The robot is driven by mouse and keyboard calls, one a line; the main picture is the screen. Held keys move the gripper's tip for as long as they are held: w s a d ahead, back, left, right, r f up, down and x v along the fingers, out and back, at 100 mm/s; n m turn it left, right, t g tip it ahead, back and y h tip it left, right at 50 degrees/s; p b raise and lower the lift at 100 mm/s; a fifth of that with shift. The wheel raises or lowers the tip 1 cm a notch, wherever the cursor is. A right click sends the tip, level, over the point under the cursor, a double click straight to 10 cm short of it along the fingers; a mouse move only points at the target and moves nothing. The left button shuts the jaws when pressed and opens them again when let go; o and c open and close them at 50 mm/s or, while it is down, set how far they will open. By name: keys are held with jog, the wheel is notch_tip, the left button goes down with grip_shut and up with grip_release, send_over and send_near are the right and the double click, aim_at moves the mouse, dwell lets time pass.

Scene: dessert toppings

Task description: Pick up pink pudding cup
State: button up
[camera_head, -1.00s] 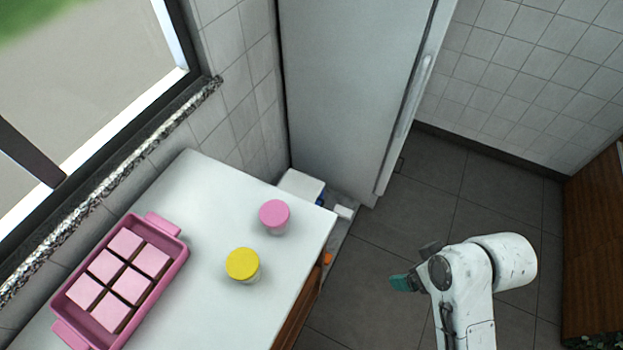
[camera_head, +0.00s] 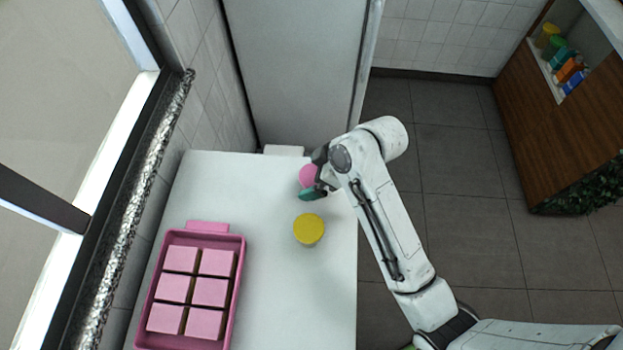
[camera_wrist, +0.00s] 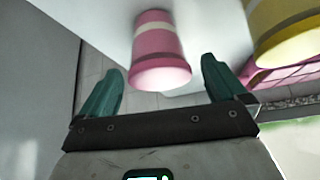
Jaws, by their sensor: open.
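The pink pudding cup (camera_head: 308,175) stands near the far right corner of the white counter, partly hidden by my gripper in the head view. In the wrist view the pink cup (camera_wrist: 158,55), with a white band, shows between and just beyond my two teal fingertips. My gripper (camera_head: 312,183) is open at the cup, and its fingers also show spread in the wrist view (camera_wrist: 165,85). I cannot tell whether either finger touches the cup.
A yellow cup (camera_head: 309,228) stands close to the pink one, nearer the counter's front. A pink tray (camera_head: 238,290) with several pink-topped cakes lies at the left. The white counter (camera_head: 285,300) is otherwise bare. A fridge (camera_head: 295,70) stands behind.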

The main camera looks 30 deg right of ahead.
jog(key=shift+s+d+f+p+x, duration=0.1)
jog(key=shift+p+x, duration=0.05)
jog(key=shift+x, duration=0.85)
jog(key=shift+s+d+f+p+x, duration=0.1)
jog(key=shift+d+p+x, duration=0.05)
jog(key=shift+x, duration=0.8)
jog(key=shift+c, duration=0.2)
jog(key=c, duration=1)
jog(key=shift+c, duration=0.4)
jog(key=shift+r, duration=0.1)
